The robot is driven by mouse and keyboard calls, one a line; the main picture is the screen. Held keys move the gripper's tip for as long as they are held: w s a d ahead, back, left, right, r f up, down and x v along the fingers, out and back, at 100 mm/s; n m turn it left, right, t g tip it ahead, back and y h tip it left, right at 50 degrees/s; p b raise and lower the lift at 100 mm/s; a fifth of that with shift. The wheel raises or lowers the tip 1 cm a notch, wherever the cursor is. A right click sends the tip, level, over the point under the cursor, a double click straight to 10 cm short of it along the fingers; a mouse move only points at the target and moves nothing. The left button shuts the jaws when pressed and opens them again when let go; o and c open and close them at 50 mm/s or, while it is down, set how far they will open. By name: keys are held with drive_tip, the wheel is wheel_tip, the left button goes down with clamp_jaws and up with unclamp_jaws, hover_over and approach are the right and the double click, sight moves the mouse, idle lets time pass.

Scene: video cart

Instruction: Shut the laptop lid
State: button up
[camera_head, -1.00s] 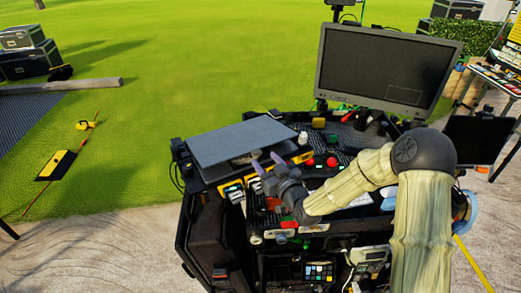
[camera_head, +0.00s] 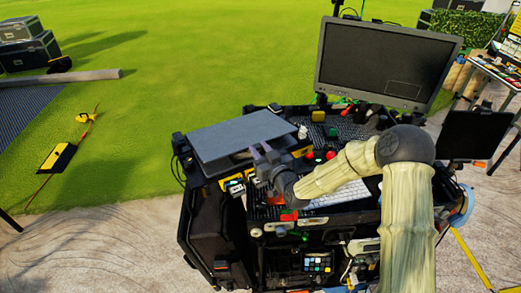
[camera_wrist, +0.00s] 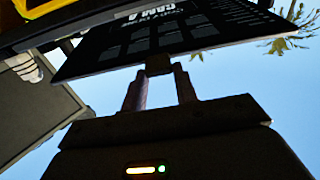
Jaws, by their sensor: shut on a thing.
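The laptop (camera_head: 235,137) lies on the left end of the video cart in the head view. Its grey lid is tilted low over the base, with a dark gap along the near edge. My gripper (camera_head: 264,153) is at the lid's near right edge. In the wrist view my gripper (camera_wrist: 158,68) is closed on a small brownish piece at the edge of a dark panel (camera_wrist: 150,38), which looks like the underside of the lid with a lit screen grid. The fingertips cover the exact contact.
A monitor (camera_head: 387,63) stands behind the cart's right side. Red and green knobs and cables crowd the cart top. A white keyboard (camera_head: 340,195) lies below my arm. A dark screen (camera_head: 474,135) stands at the right. Open grass lies beyond.

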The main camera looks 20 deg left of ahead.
drive_tip(key=shift+s+d+f+b, duration=0.15)
drive_tip(key=shift+f+b, duration=0.85)
drive_tip(key=shift+b, duration=0.15)
drive_tip(key=shift+s+d+f+b, duration=0.1)
drive_tip(key=shift+f+b, duration=0.85)
drive_tip(key=shift+b, duration=0.2)
drive_tip(key=o, duration=1)
drive_tip(key=shift+r, duration=0.1)
drive_tip(key=shift+s+d, duration=0.1)
drive_tip(key=b+v, duration=0.7)
drive_tip(key=v, duration=1)
drive_tip(key=shift+c, duration=0.3)
